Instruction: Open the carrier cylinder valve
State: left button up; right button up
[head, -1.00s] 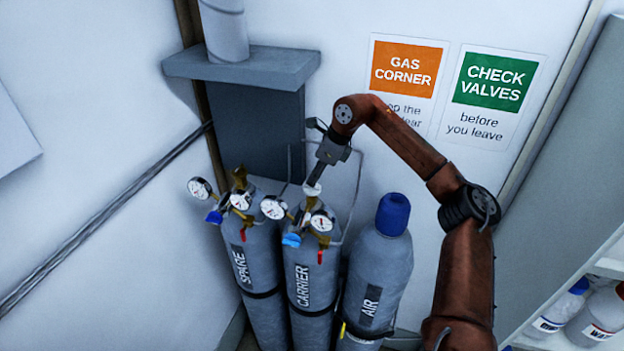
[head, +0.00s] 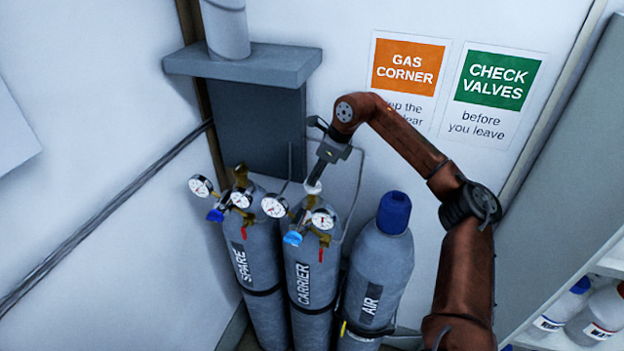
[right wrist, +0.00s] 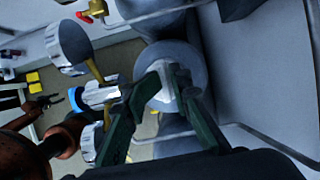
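The carrier cylinder (head: 304,262) stands upright in the middle of three grey cylinders, its name on a dark label. Its white valve knob (head: 312,187) is on top, above a brass regulator with two gauges and a blue knob (head: 292,238). My right gripper (head: 314,180) reaches down to the valve knob from above. In the right wrist view, the green fingers of my right gripper (right wrist: 165,80) stand on both sides of the white knob (right wrist: 161,92) and appear closed on it. The fingers hide part of the knob. My left gripper is not seen in the head view.
The spare cylinder (head: 250,235), with its own gauges, stands close on the left. The blue-capped air cylinder (head: 376,275) stands on the right. Thin grey tubing (head: 358,200) runs behind the carrier cylinder. A shelf with bottles (head: 598,318) is at the lower right.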

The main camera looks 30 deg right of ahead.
jog(key=v, duration=1.2)
